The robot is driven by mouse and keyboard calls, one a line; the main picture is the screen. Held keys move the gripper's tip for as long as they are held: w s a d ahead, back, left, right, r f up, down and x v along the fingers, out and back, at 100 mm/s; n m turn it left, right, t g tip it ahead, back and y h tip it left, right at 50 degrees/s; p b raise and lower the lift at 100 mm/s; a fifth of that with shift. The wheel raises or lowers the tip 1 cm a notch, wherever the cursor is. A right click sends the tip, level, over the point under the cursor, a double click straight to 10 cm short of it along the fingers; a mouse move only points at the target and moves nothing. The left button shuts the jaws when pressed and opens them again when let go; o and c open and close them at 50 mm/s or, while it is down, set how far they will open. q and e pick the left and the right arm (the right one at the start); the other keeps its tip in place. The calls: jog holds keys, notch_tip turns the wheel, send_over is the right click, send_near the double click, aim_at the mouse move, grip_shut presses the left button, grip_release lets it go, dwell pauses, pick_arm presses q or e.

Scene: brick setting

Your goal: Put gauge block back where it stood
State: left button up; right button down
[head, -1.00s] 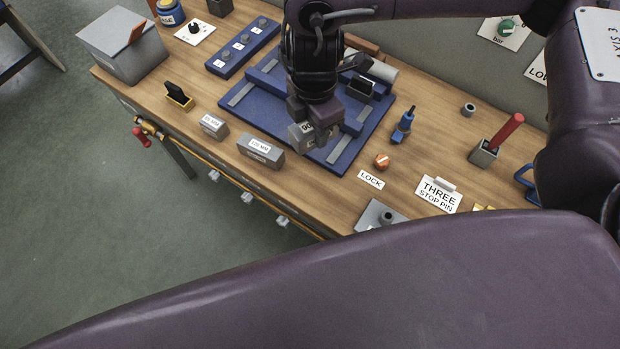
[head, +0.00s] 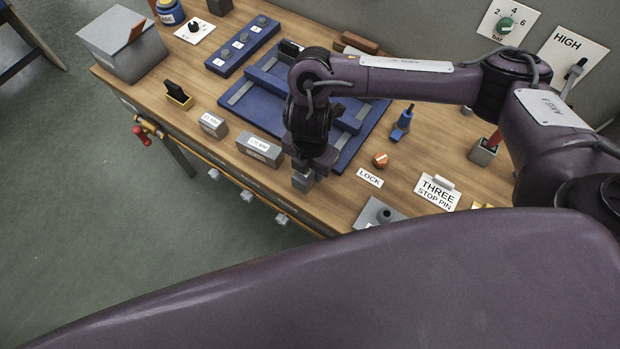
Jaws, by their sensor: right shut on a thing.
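My right gripper (head: 306,170) points down near the front edge of the bench and is shut on a small grey gauge block (head: 302,182). The gripper hides part of the block, and its label does not show now. I cannot tell whether the block touches the bench top. Two other labelled grey blocks stand to its left: a long one (head: 260,152) close by and a shorter one (head: 213,126) farther left. My left gripper is not in view.
A blue fixture plate (head: 362,147) lies behind my right gripper. An orange knob (head: 380,160), a LOCK label (head: 370,178) and a grey plate (head: 372,214) with a round peg are to the right. The wooden bench's front edge (head: 285,206) is close below the block.

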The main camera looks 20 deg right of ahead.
aim_at(310, 178)
jog(key=shift+f+b, duration=0.6)
jog(key=shift+f, duration=2.15)
jog(key=shift+f, duration=0.1)
jog(key=c, duration=0.9)
grip_release()
jog(key=shift+r, duration=0.3)
notch_tip(310, 178, up, 10)
jog(key=p, duration=0.3)
jog(key=shift+w+r, duration=0.1)
jog(key=shift+r, duration=0.7)
